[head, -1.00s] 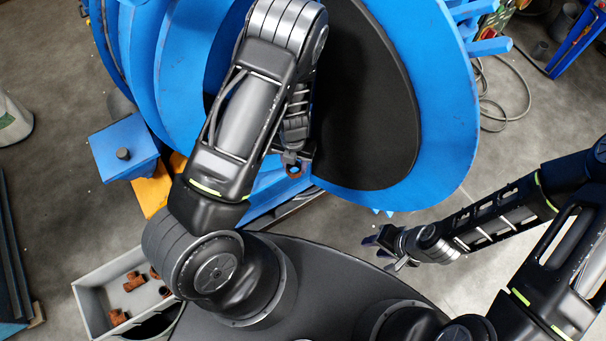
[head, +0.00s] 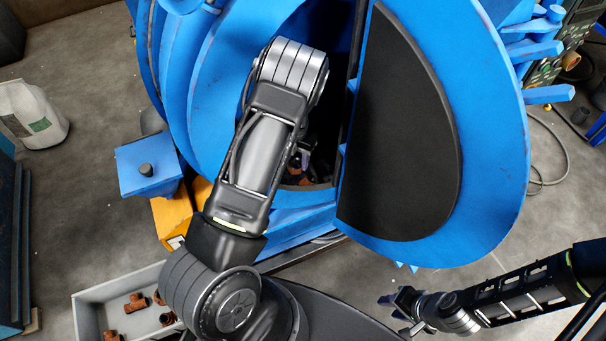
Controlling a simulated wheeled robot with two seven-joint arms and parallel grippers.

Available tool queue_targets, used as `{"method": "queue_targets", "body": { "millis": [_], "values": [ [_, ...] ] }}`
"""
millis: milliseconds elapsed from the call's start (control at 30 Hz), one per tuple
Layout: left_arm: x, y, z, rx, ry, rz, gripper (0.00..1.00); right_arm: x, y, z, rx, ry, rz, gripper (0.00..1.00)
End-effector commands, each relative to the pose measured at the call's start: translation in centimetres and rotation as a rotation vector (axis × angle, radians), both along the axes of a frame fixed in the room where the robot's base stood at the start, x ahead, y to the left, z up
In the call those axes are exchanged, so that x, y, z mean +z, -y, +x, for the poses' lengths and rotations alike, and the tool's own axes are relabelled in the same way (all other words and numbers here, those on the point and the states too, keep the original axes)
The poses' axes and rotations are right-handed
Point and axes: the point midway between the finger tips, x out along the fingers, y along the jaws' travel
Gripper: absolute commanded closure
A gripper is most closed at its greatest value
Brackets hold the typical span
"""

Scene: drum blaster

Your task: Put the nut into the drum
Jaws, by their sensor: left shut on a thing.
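The blue drum machine (head: 490,170) fills the upper middle of the head view. My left arm reaches across the front, and my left gripper (head: 300,163) is at the lower part of the opening, partly hidden by the forearm and in shadow. It is shut on the nut (head: 291,178), a small rusty-brown piece that shows only faintly. I cannot tell how deep inside it is. My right gripper (head: 397,312) is open and empty at lower right, over the floor.
A grey bin (head: 92,318) with several rusty pipe-like parts (head: 137,302) stands at lower left. A blue box with a knob (head: 150,165) and a yellow block (head: 172,215) sit left of the drum. A white sack (head: 35,112) lies far left.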

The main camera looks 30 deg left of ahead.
Motion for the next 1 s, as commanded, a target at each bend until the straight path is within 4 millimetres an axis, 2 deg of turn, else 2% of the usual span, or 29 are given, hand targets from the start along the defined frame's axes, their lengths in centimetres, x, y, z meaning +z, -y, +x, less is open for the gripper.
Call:
{"method": "queue_targets", "body": {
  "millis": [33, 400, 600, 933, 967, 1000],
  "values": [
    [-0.4, -0.7, 0.6, 0.002, 0.004, 0.001, 1.0, -0.8, 0.0, 0.0, 0.0, 0.0, 0.0, 0.64],
    [-0.3, -5.1, 3.6, 0.001, 0.003, 0.002, 1.0, -3.4, 0.0, 0.0, 0.001, 0.001, 0.0, 0.64],
    [-0.1, -6.1, 4.2, 0.001, 0.001, 0.001, 1.0, -3.9, 0.0, 0.0, 0.001, 0.001, -0.001, 0.64],
    [0.0, -6.2, 4.3, 0.0, 0.0, 0.001, 1.0, -3.9, 0.0, 0.0, 0.001, 0.001, -0.001, 0.64],
    [0.0, -6.2, 4.3, 0.0, 0.0, 0.001, 0.56, -3.9, 0.0, 0.0, 0.001, 0.001, -0.001, 0.64],
    [0.0, -6.2, 4.3, 0.0, 0.0, 0.001, 0.53, -3.9, 0.0, 0.0, 0.001, 0.001, -0.001, 0.64]
  ]
}}
